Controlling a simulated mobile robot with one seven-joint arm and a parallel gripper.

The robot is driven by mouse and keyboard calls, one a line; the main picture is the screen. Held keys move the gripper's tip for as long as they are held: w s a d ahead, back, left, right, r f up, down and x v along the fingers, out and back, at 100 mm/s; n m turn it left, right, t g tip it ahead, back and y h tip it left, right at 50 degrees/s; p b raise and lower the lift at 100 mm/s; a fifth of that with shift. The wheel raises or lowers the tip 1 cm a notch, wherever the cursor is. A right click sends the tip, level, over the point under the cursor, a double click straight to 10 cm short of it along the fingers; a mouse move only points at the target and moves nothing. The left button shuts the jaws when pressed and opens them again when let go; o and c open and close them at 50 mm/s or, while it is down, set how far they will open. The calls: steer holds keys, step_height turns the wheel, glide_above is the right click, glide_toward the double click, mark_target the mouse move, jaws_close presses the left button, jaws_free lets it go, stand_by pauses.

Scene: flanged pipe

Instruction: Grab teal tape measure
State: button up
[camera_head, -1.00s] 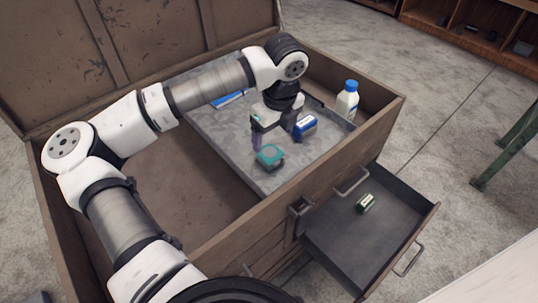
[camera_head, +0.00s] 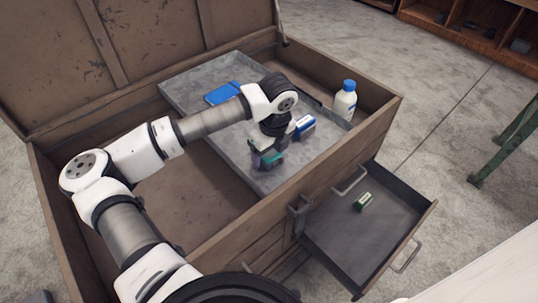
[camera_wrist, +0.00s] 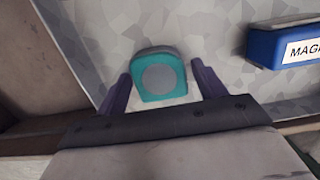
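The teal tape measure (camera_head: 269,160) lies on the grey tray near its front edge, partly hidden behind my gripper in the head view. In the wrist view the tape measure (camera_wrist: 158,75) has a teal body with a grey round face and sits between my two purple fingers. My gripper (camera_head: 266,157) is low over the tray at the tape measure. In the wrist view my gripper (camera_wrist: 159,84) is open, with a gap between each finger and the tape measure.
A blue-and-white box (camera_head: 305,126) with lettering lies just right of my gripper on the grey tray (camera_head: 187,88). A blue flat item (camera_head: 222,94) lies further back. A white bottle (camera_head: 345,100) stands in the chest at right. A green item (camera_head: 363,202) lies in the open drawer (camera_head: 335,240).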

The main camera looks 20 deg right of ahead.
steer(key=c, duration=0.9)
